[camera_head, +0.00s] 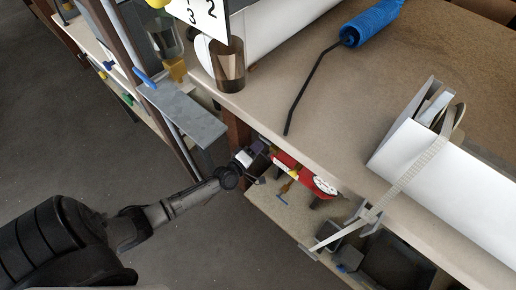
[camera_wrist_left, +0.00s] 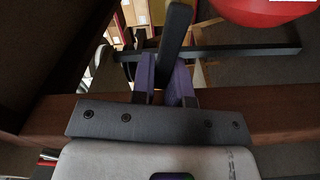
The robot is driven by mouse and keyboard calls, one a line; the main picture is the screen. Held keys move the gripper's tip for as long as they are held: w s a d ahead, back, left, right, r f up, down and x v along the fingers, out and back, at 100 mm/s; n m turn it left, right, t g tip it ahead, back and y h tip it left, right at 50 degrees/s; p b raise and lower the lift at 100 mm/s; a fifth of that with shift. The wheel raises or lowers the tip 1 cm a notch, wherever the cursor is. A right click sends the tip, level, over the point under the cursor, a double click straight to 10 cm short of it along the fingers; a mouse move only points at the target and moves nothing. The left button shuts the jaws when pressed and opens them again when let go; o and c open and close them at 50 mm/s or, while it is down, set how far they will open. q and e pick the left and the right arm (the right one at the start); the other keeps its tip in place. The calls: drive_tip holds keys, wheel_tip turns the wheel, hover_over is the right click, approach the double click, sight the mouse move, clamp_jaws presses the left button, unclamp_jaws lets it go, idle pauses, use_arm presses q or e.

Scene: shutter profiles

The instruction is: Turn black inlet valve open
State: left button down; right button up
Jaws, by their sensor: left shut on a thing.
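My left gripper (camera_head: 257,150) reaches under the front edge of the workbench, beside a red unit with a white dial (camera_head: 318,183). In the left wrist view, the purple fingers of my left gripper (camera_wrist_left: 164,78) are shut on a black bar, which looks like the black inlet valve's handle (camera_wrist_left: 175,32). The handle stands upright in this picture and crosses a long dark horizontal bar (camera_wrist_left: 245,50). The valve's body is hidden, and I cannot tell how far it is turned. My right gripper is in neither view.
The workbench top (camera_head: 285,75) holds a blue roller (camera_head: 372,22), a brown glass (camera_head: 229,66) and a long white profile (camera_head: 450,180). A grey plate (camera_head: 182,108) sticks out left of my gripper. A wooden beam (camera_wrist_left: 265,120) runs close below the fingers in the wrist view.

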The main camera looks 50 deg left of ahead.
use_arm(q)
drive_tip(key=shift+a+f+n+b, duration=0.1)
drive_tip(key=shift+f+n+b, duration=0.6)
drive_tip(key=shift+n, duration=0.7)
drive_tip(key=c, duration=1.1)
unclamp_jaws()
drive_tip(key=shift+s, duration=0.15)
drive_tip(key=s+p, duration=0.1)
drive_tip(key=s, duration=0.3)
drive_tip(key=s+p, duration=0.1)
drive_tip(key=s, duration=0.4)
drive_tip(key=s+d+p, duration=0.1)
drive_tip(key=s, duration=0.3)
drive_tip(key=shift+s+d+p, duration=0.1)
drive_tip(key=shift+s+p, duration=0.2)
drive_tip(key=shift+p, duration=0.1)
